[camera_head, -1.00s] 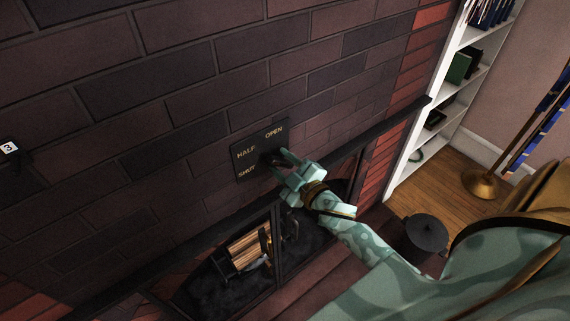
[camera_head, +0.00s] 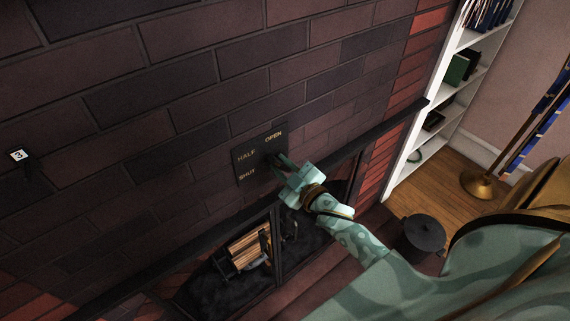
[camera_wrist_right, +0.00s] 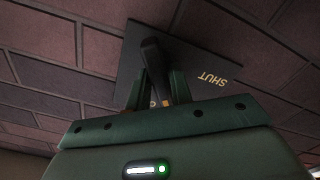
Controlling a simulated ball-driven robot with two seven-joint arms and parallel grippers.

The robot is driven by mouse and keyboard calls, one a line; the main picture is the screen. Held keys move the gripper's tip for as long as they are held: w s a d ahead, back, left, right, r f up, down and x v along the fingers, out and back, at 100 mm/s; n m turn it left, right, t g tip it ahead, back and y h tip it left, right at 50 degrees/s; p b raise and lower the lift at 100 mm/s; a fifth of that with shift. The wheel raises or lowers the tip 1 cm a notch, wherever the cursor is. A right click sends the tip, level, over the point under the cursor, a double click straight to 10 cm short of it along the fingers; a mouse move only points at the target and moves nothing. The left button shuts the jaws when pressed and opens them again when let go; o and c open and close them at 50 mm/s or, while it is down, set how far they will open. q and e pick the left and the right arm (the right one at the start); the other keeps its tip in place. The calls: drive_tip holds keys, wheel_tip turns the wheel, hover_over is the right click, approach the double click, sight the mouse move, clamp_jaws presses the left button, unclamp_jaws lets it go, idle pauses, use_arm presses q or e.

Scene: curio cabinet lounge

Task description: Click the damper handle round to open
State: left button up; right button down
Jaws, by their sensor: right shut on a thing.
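The damper plate (camera_head: 246,174) is a dark square on the brick wall, lettered SHUT at lower left, HALF at left and OPEN at upper right. The dark damper handle (camera_wrist_right: 151,52) stands out from the plate in the right wrist view, its outer part between my fingers. My right gripper (camera_wrist_right: 161,88) is shut on it. In the head view the right gripper (camera_head: 279,163) reaches the plate from the lower right, and the handle is mostly lost against the dark plate. I cannot tell which word the handle points to. My left gripper is not in view.
A dark mantel ledge (camera_head: 390,127) runs below the plate, above a fireplace with logs (camera_head: 248,250). A black bucket (camera_head: 426,232) stands on the hearth to the right.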

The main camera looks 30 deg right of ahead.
drive_tip(key=m+p, duration=0.2)
drive_tip(key=m, duration=0.1)
drive_tip(key=shift+w+d+r+p, duration=0.1)
drive_tip(key=shift+d+r+p, duration=0.1)
drive_tip(key=shift+r+p, duration=0.2)
drive_tip(key=shift+d+f+m+p, duration=0.1)
drive_tip(key=shift+m+p, duration=0.9)
drive_tip(key=shift+m, duration=0.8)
drive_tip(key=c, duration=1.4)
unclamp_jaws()
drive_tip(key=shift+o, duration=0.2)
drive_tip(key=shift+f, duration=0.1)
